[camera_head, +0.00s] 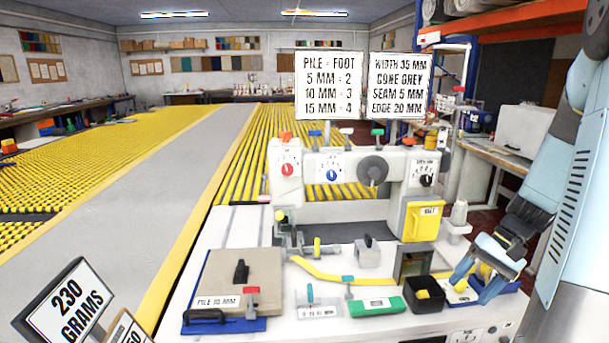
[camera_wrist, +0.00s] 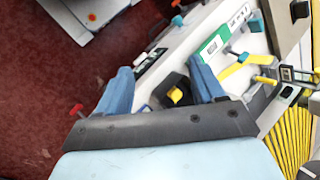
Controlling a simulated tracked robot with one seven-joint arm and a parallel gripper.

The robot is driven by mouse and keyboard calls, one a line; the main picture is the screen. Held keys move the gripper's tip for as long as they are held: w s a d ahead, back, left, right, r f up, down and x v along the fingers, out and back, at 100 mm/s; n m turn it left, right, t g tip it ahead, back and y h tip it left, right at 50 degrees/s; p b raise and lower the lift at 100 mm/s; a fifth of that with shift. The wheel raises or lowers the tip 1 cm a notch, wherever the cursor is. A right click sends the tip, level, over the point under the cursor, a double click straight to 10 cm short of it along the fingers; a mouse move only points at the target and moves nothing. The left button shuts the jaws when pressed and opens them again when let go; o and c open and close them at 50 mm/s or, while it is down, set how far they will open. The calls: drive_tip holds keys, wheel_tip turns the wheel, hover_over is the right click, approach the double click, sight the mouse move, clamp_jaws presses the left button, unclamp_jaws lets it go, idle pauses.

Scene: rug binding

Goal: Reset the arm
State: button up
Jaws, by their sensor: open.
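My arm comes in from the right edge of the head view and bends down to the bench. In the head view that black bin (camera_head: 424,303) stands just left of my gripper. Whether the fingertips touch anything is unclear.
A white sewing machine (camera_head: 335,165) with dials stands behind the bench tools. A green box (camera_head: 376,306), a yellow strip (camera_head: 330,272) and a board marked "PILE" (camera_head: 236,280) lie to the left. Shelving with an orange beam (camera_head: 500,27) stands at right. Red floor (camera_wrist: 50,110) lies beside the bench.

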drive_tip(key=s+a+r+n+t+h, duration=0.2)
drive_tip(key=a+r, duration=0.4)
drive_tip(key=r, duration=0.3)
drive_tip(key=s+a+r+n+t+h, duration=0.2)
drive_tip(key=s+a+r+t+h, duration=0.2)
drive_tip(key=s+a+r, duration=0.3)
drive_tip(key=shift+s+a+r, duration=0.3)
drive_tip(key=shift+r, duration=1.2)
drive_tip(key=shift+c, duration=0.4)
